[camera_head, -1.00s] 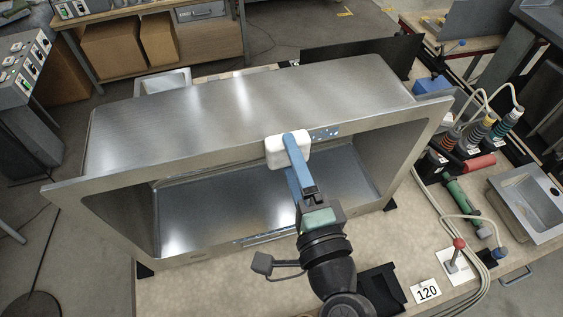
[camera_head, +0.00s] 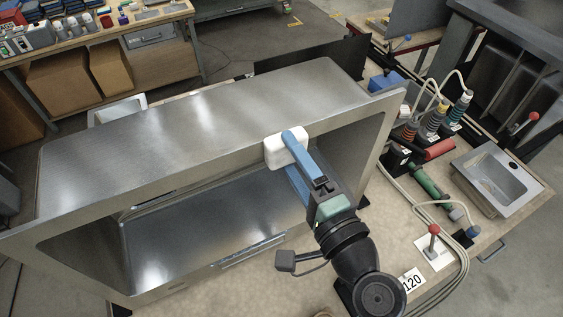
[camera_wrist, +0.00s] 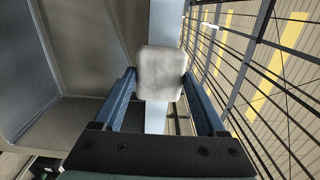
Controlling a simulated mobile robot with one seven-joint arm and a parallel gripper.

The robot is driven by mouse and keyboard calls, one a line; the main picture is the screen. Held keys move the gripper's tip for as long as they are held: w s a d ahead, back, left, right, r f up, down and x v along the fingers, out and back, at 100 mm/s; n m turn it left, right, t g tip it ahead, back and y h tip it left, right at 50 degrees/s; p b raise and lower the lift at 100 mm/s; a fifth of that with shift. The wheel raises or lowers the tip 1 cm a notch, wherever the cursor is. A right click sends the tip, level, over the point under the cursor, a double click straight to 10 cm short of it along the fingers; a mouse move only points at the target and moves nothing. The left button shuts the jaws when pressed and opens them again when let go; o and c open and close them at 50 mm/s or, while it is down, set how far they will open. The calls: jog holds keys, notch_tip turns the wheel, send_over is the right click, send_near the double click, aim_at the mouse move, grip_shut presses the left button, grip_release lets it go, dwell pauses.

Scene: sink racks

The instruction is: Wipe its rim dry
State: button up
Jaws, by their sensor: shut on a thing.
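A large steel sink (camera_head: 190,115) lies on its side on the bench, its open bowl facing me. Its flat rim (camera_head: 352,118) runs along the top of the opening. My gripper (camera_head: 290,158) has blue fingers shut on a white wiping pad (camera_head: 275,150). The pad is at the upper rim, right of its middle, and appears to touch it. In the wrist view the pad (camera_wrist: 161,72) sits between the fingers (camera_wrist: 158,85) in front of the pale rim strip (camera_wrist: 155,122). The rim under the pad is hidden. No droplets can be made out beside it now.
Bottles (camera_head: 437,120) stand behind red and green cylinders (camera_head: 428,180) on the bench to the right. A small steel sink (camera_head: 495,180), a red-knobbed lever (camera_head: 433,230) and cables are nearby. A card marked 120 (camera_head: 412,281) lies near my arm.

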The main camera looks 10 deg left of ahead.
aim_at(308, 147)
jog(key=w+d, duration=0.2)
jog(key=shift+d+b, duration=0.35)
jog(key=shift+v, duration=2.95)
jog(key=shift+d, duration=0.1)
jog(key=shift+v, duration=1.45)
